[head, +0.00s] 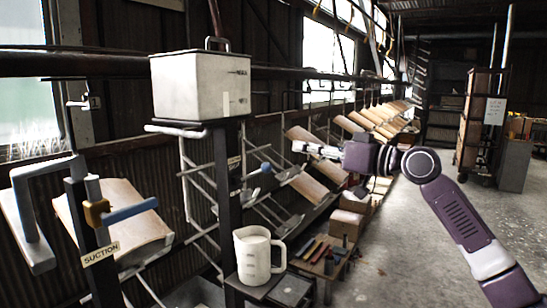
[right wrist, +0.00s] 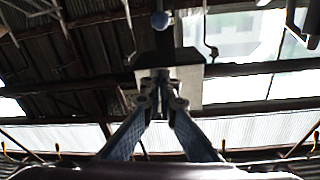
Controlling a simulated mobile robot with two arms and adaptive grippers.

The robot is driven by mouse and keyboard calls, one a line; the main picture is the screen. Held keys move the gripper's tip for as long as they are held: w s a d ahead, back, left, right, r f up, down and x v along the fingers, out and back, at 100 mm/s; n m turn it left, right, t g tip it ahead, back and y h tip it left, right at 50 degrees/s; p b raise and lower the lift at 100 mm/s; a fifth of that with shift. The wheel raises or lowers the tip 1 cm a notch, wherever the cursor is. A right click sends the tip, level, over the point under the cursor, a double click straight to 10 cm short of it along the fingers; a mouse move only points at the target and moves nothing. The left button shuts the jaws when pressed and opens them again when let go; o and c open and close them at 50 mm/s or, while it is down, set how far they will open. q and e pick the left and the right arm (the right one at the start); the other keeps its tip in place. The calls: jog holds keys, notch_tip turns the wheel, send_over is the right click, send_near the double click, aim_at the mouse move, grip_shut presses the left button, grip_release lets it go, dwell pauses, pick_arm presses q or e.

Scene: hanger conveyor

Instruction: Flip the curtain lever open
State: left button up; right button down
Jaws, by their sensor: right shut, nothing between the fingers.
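A blue-handled lever (head: 262,169) sticks out to the right from the dark middle post (head: 228,205), below a pale metal box (head: 200,86). A small label (head: 234,163) beside it is too small to read, so I cannot confirm it is the curtain lever. My right gripper (head: 298,147) comes in from the right, shut and empty. Its tip is right of the lever's blue end and slightly higher in the picture, with a visible gap. My left gripper is not in view.
A second post labelled SUCTION (head: 100,254) with a blue-handled lever (head: 130,211) stands at the left. A white jug (head: 253,257) stands on a small table below. Sloped wooden boards (head: 310,187) line the wall.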

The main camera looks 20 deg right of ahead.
jog(key=p+x, duration=0.4)
jog(key=x, duration=0.6)
jog(key=shift+w+r+p, duration=0.1)
jog(key=shift+w+p, duration=0.05)
jog(key=shift+p, duration=0.15)
jog(key=f, duration=0.1)
jog(key=s+f, duration=0.1)
jog(key=f, duration=0.1)
jog(key=shift+d+f+p, duration=0.1)
jog(key=shift+f+p, duration=0.05)
jog(key=shift+p, duration=0.15)
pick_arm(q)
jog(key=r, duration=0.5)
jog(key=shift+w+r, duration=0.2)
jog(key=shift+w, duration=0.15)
pick_arm(e)
jog(key=shift+s+f, duration=0.25)
jog(key=shift+f, duration=0.15)
jog(key=shift+w, duration=0.1)
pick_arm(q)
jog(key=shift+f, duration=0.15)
pick_arm(e)
jog(key=shift+f, duration=0.1)
